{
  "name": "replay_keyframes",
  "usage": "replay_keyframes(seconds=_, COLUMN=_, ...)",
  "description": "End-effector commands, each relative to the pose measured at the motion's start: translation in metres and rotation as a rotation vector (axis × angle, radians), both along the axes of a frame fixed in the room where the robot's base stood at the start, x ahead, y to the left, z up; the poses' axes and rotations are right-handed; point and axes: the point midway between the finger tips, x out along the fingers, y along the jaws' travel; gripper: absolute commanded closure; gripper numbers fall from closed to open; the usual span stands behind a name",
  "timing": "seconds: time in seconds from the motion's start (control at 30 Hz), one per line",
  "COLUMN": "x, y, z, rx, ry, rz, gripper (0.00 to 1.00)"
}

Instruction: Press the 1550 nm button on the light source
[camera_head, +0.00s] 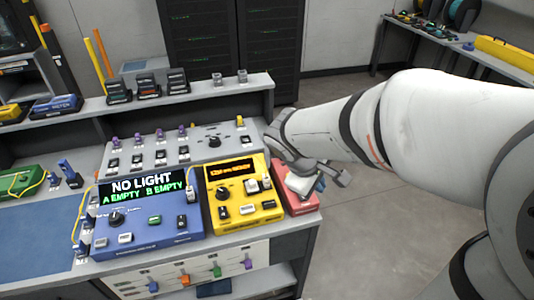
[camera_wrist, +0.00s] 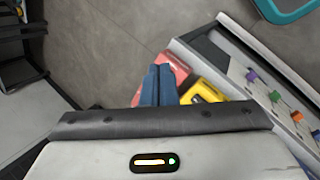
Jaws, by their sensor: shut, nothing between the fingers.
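A yellow box (camera_head: 242,212) with an orange-lit display stands on the bench, with a black knob and several white and dark buttons on its front. It may be the light source; its lettering is too small to read, so I cannot tell which button is 1550 nm. My gripper (camera_head: 308,187) is shut and empty, to the right of the yellow box and over a red box (camera_head: 301,203), which it partly hides. In the wrist view my blue fingertips (camera_wrist: 158,84) are together in front of the red box (camera_wrist: 175,67), with the yellow box (camera_wrist: 206,90) just right of them.
A blue box (camera_head: 148,235) reading "NO LIGHT, A EMPTY, B EMPTY" stands left of the yellow one. A grey panel (camera_head: 186,147) with connectors and a knob lies behind. A shelf (camera_head: 190,93) with small devices runs at the back. Open floor (camera_head: 385,215) lies right of the bench.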

Motion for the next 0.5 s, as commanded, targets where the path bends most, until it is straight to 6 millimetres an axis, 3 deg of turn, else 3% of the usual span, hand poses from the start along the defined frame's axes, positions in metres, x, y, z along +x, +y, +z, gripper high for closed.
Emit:
replay_keyframes(seconds=0.03, x=0.017, y=0.019, z=-0.016, rx=-0.082, ry=0.019, rz=0.132, gripper=1.0)
replay_keyframes(seconds=0.1, x=0.038, y=0.042, z=-0.027, rx=-0.185, ry=0.027, rz=0.292, gripper=1.0)
replay_keyframes(seconds=0.3, x=0.073, y=0.099, z=-0.049, rx=-0.385, ry=0.027, rz=0.611, gripper=1.0)
replay_keyframes(seconds=0.5, x=0.082, y=0.119, z=-0.054, rx=-0.445, ry=0.021, rz=0.705, gripper=1.0)
